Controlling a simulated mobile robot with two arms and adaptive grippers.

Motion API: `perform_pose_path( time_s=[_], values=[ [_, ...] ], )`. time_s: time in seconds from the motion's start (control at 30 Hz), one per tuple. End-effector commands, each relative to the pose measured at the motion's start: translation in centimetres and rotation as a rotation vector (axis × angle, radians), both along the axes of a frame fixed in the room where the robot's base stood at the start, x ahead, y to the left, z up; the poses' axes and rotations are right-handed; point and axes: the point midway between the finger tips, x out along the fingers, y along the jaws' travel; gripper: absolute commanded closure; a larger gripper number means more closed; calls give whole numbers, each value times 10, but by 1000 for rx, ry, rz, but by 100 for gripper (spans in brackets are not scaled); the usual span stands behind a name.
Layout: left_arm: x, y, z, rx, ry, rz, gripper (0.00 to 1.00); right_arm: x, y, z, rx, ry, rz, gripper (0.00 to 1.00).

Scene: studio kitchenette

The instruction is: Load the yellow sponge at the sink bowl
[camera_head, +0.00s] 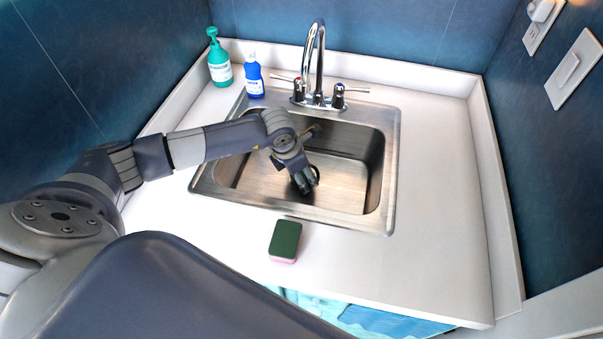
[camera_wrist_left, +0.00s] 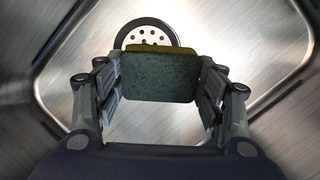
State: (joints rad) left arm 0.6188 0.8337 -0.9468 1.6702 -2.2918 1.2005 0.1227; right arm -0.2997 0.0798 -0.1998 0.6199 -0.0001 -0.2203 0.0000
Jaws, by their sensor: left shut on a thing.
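The sink bowl (camera_head: 345,185) is a steel basin set in the white counter. My left gripper (camera_head: 305,180) reaches down into it from the left. In the left wrist view, my left gripper (camera_wrist_left: 161,85) is shut on the yellow sponge (camera_wrist_left: 160,78). Its dark green scrub face shows between the fingers, with a thin yellow strip along the upper edge. The round drain (camera_wrist_left: 146,34) shows beyond the sponge. The gripper hides the sponge in the head view. I cannot tell whether the sponge touches the basin floor. My right gripper is not in view.
Another sponge (camera_head: 285,241), green above and pink below, lies on the counter in front of the sink. A faucet (camera_head: 318,65) stands behind the basin. A green pump bottle (camera_head: 219,60) and a blue bottle (camera_head: 253,76) stand at the back left. The right counter is clear.

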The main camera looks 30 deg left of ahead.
Motion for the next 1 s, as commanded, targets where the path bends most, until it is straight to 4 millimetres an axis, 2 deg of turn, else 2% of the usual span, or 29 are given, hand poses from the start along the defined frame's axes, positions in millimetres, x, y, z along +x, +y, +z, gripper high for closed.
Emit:
perform_pose_path(
  time_s=[0.13,1.0],
  values=[
    [0,0,6,0,0,0,55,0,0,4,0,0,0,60],
    [0,0,77,0,-1,0,55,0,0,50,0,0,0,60]
  ],
)
